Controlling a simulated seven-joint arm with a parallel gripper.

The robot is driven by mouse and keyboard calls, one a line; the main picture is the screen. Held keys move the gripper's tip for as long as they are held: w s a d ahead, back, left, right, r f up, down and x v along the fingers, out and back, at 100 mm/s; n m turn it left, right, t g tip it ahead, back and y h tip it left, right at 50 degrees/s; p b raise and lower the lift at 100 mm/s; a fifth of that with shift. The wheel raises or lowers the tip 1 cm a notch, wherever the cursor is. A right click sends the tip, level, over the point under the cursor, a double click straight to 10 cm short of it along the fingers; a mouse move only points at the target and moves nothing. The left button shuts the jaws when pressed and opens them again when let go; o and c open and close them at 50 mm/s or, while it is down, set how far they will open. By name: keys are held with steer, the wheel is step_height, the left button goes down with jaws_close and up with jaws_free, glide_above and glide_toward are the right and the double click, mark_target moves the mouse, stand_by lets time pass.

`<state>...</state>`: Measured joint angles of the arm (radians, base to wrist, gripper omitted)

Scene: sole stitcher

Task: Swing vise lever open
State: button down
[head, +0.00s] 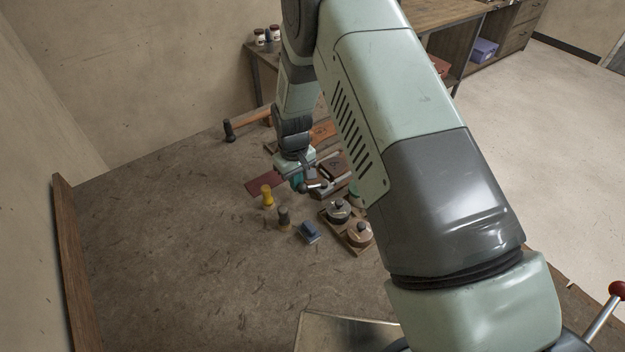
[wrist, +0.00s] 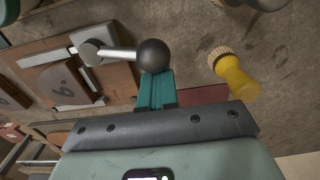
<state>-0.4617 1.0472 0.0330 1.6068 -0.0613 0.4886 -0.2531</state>
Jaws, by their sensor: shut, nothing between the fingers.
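The vise lever is a metal rod (wrist: 118,54) with a black ball knob (wrist: 153,55). It runs from a round pivot (wrist: 90,51) on the left to the knob on the right. Beside it is the vise's wooden block, with a brown plate (wrist: 62,84) bearing a dark mark. My gripper's teal fingers (wrist: 156,90) are together with nothing between them. Their tips lie right at the knob in the wrist view; I cannot tell whether they touch it. In the head view my gripper (head: 297,181) is low over the bench by the lever, and my arm hides part of the vise.
A yellow-handled brush (head: 267,196) stands close to my gripper, also in the wrist view (wrist: 236,78). A dark-handled tool (head: 284,217), a blue object (head: 308,232) and lidded pots (head: 358,235) are nearby. A hammer (head: 247,123) lies behind. The left bench is clear.

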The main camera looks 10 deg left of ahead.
mark_target(307, 188)
steer(key=shift+d, duration=0.1)
steer(key=shift+s+d, duration=0.95)
steer(key=shift+d, duration=0.15)
steer(key=shift+s+d, duration=0.35)
steer(key=shift+d, duration=0.55)
steer(key=shift+w+a, duration=0.45)
